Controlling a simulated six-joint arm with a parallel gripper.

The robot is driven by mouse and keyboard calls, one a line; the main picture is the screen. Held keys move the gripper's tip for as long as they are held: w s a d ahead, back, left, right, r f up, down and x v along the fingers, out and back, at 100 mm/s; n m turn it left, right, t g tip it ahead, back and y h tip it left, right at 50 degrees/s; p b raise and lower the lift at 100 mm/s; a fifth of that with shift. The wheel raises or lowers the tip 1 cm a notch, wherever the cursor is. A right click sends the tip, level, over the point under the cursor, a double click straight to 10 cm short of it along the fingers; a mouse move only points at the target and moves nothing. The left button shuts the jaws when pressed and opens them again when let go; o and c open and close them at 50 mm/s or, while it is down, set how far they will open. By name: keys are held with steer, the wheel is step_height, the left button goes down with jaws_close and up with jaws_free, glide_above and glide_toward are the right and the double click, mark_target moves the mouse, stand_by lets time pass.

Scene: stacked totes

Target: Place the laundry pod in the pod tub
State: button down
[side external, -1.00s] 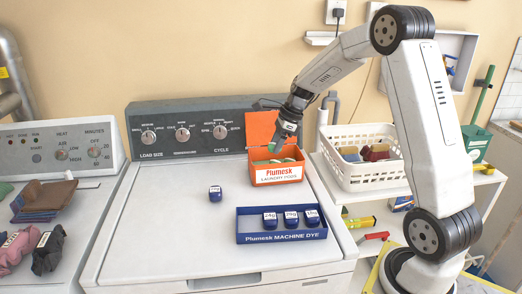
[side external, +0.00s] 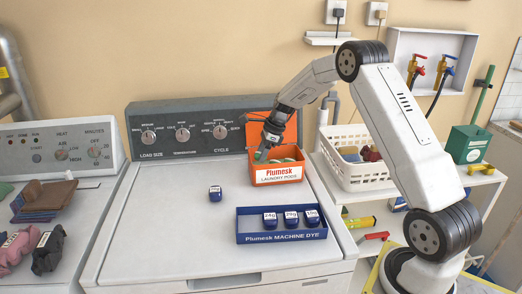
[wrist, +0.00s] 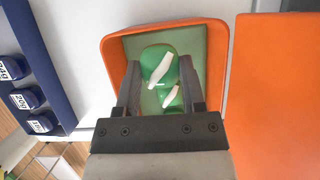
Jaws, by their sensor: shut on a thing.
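The pod tub (side external: 277,176) is an orange box labelled "Plumesk LAUNDRY PODS", standing on the washer top with its orange lid open behind. My gripper (side external: 264,151) is at the tub's left part, tilted downward, shut on a green laundry pod (side external: 259,157). In the wrist view, the held pod (wrist: 157,63), green with a white stripe, is between my fingers (wrist: 158,72), over the tub (wrist: 222,70). Another green and white pod (wrist: 173,98) shows nearer the gripper body, partly hidden. Whether the held pod touches the tub's contents is unclear.
A blue "MACHINE DYE" tray (side external: 282,237) with three dark blue containers stands in front of the tub. A similar loose blue container (side external: 215,194) lies to its left. A white basket (side external: 345,172) stands right of the tub. The washer top at left is clear.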

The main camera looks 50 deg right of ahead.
steer(key=shift+w+f, duration=0.2)
steer(key=shift+f, duration=1.65)
steer(key=shift+f, duration=0.1)
steer(key=shift+c, duration=1)
jaws_free()
steer(key=v, duration=1.2)
